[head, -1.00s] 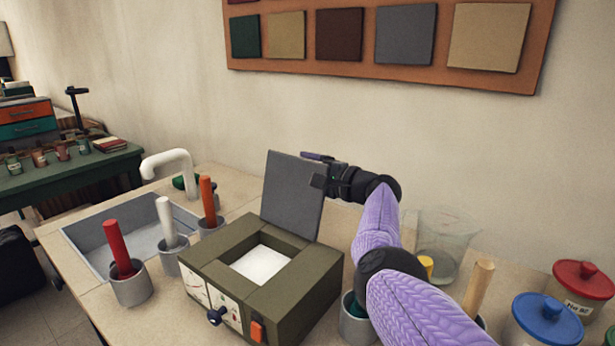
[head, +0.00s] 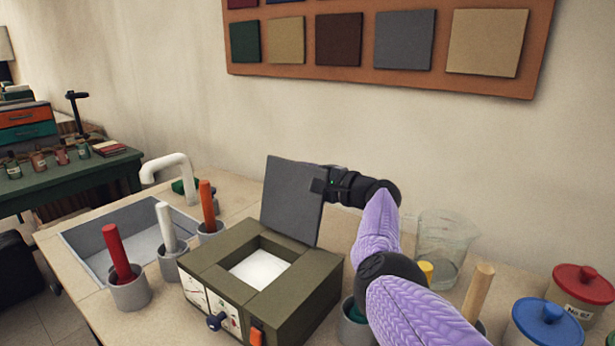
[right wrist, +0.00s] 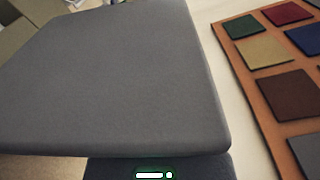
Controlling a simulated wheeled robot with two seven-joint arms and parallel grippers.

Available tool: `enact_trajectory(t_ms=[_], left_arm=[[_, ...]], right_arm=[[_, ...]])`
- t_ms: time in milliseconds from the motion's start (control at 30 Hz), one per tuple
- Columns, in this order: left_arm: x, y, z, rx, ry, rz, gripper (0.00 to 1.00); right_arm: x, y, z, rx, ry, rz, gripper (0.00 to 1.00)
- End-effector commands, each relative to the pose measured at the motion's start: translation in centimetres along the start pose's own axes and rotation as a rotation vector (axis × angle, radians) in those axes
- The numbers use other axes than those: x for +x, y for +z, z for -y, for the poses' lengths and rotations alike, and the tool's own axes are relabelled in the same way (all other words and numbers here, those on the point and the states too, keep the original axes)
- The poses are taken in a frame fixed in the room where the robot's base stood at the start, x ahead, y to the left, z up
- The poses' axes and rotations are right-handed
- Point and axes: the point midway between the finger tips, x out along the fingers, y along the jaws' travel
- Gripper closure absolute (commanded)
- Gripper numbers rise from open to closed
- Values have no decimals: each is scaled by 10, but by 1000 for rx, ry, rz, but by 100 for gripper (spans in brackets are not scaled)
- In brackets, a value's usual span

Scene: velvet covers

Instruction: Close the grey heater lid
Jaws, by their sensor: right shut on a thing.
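The grey heater lid (head: 290,200) stands nearly upright at the back of the olive heater box (head: 318,273), and the white inside of the box shows. My right gripper (head: 319,186) is shut on the lid's right edge, near its upper corner. In the right wrist view the lid (right wrist: 130,80) fills most of the picture, and the gripper's fingers are hidden. My left gripper is not in view.
A sink (head: 85,242) and grey pots with red, white and orange rods stand left of the heater. A glass beaker (head: 443,240), a pot with a wooden rod and a blue-lidded jar (head: 547,318) stand to the right. The wall is behind.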

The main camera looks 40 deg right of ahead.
Motion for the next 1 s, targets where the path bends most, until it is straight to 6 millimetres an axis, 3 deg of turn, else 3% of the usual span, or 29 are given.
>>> enact_trajectory(t_ms=[267,767,1000], left_arm=[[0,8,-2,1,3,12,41],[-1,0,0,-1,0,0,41],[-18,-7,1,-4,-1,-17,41]], right_arm=[[0,0,-1,0,3,0,100],[0,1,-1,-3,4,1,100],[0,12,4,-75,6,1,100]])
